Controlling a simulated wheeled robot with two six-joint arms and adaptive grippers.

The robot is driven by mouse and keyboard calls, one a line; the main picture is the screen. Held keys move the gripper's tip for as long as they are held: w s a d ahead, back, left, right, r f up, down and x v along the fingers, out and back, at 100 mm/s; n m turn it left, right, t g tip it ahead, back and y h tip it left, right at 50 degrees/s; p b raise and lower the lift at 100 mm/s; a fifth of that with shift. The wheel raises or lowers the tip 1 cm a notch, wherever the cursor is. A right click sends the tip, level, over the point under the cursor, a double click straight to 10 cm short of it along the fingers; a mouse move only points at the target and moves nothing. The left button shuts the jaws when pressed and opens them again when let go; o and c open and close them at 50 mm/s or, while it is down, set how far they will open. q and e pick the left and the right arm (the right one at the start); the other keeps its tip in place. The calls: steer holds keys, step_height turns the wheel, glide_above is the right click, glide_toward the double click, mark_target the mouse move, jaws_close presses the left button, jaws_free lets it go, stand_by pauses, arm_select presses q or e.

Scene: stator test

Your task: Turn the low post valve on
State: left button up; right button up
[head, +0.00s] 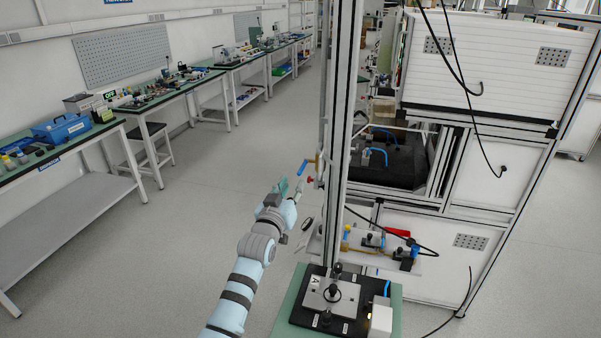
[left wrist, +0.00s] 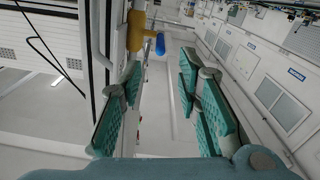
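A valve with a yellow body (head: 317,160) and a blue handle (head: 302,167) is on the upright metal post (head: 340,130). A small red part (head: 310,179) shows just below it; I cannot tell whether it is a valve handle. My left gripper (head: 290,183) is just left of and below the blue handle. In the left wrist view, the yellow body (left wrist: 135,30) and blue handle (left wrist: 160,44) lie beyond the spread teal fingers (left wrist: 160,72). The left gripper is open, with nothing between its fingers. My right gripper is not in view.
A green-topped stand (head: 282,318) with a black fixture is at the front of the post. A shelf with fittings (head: 385,247) and a white cabinet rack (head: 490,75) are to the right. Workbenches (head: 60,150) line the left wall.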

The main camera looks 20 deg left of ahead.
mark_target(298, 175)
arm_select(q)
steer(key=w+b, duration=0.1)
steer(key=w, duration=0.5)
steer(key=shift+f, duration=0.15)
steer(key=w+b, duration=0.1)
steer(key=b, duration=0.1)
steer(key=w+b, duration=0.1)
steer(key=b, duration=0.1)
steer(key=shift+w+f, duration=0.25)
steer(key=shift+w+r, duration=0.1)
steer(key=shift+w, duration=0.05)
steer(key=shift+w+r, duration=0.1)
steer(key=shift+r, duration=0.1)
jaws_close()
